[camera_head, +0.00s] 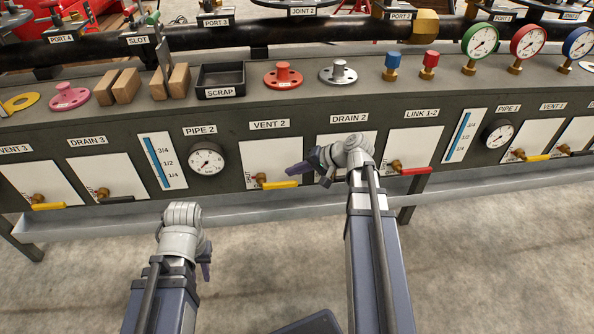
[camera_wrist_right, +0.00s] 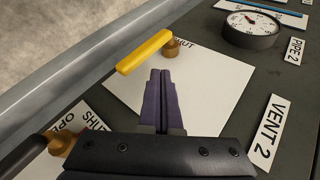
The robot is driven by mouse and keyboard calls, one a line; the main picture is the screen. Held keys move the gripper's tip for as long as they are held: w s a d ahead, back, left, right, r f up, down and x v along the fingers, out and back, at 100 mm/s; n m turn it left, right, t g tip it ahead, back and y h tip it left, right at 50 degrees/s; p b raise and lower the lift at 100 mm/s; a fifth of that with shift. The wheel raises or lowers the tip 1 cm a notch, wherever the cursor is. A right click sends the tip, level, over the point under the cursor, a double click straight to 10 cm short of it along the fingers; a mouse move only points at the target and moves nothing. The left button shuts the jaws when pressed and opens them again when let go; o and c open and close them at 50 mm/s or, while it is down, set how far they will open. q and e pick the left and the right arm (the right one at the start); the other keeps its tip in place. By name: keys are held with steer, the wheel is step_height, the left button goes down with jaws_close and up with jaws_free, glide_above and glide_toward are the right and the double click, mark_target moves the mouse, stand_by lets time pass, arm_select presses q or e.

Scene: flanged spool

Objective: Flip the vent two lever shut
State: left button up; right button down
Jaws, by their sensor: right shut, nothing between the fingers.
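The VENT 2 panel (camera_head: 236,157) is a white plate with a yellow lever (camera_head: 281,185) on a brass pivot (camera_head: 259,178). The lever lies level and points right in the head view, with a SHUT mark left of the pivot. In the right wrist view the yellow lever (camera_wrist_right: 143,52) runs from its pivot toward the left. My right gripper (camera_head: 293,171) is shut and empty, in front of the panel near the lever; its purple fingertips (camera_wrist_right: 160,80) appear just beside the lever and pivot. I cannot tell whether they touch. My left gripper (camera_head: 206,262) hangs low, its fingers mostly hidden.
The DRAIN 2 panel (camera_head: 330,140) is partly behind my right arm; its dark lever (camera_wrist_right: 25,155) shows in the right wrist view. The PIPE 2 gauge (camera_head: 207,161) is left of VENT 2. A grey ledge (camera_head: 100,216) runs below the panels. The floor in front is clear.

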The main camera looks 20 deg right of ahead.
steer(key=d+p+v, duration=0.1)
steer(key=p+v, duration=0.3)
steer(key=v, duration=0.6)
steer(key=shift+f, duration=0.3)
steer(key=shift+s, duration=0.1)
steer(key=s+a+f+n+g+h+p, duration=0.1)
steer(key=s+a+f+n+g+h, duration=0.2)
steer(key=a, duration=0.6)
steer(key=s+a+n+g+h+p, duration=0.1)
steer(key=s+a+n+g+h, duration=0.15)
steer(key=s+a+n, duration=0.45)
steer(key=s+a+f+n+g+h+p, duration=0.1)
steer(key=a+f+n+g+h+p, duration=0.15)
steer(key=a, duration=0.85)
step_height(320, 180, up, 38)
steer(key=m+p, duration=0.1)
steer(key=p, duration=3.6)
steer(key=shift+s+a+r+t, duration=0.15)
steer(key=shift+a+r+t, duration=0.05)
steer(key=shift+r+t, duration=0.1)
steer(key=shift+f, duration=0.1)
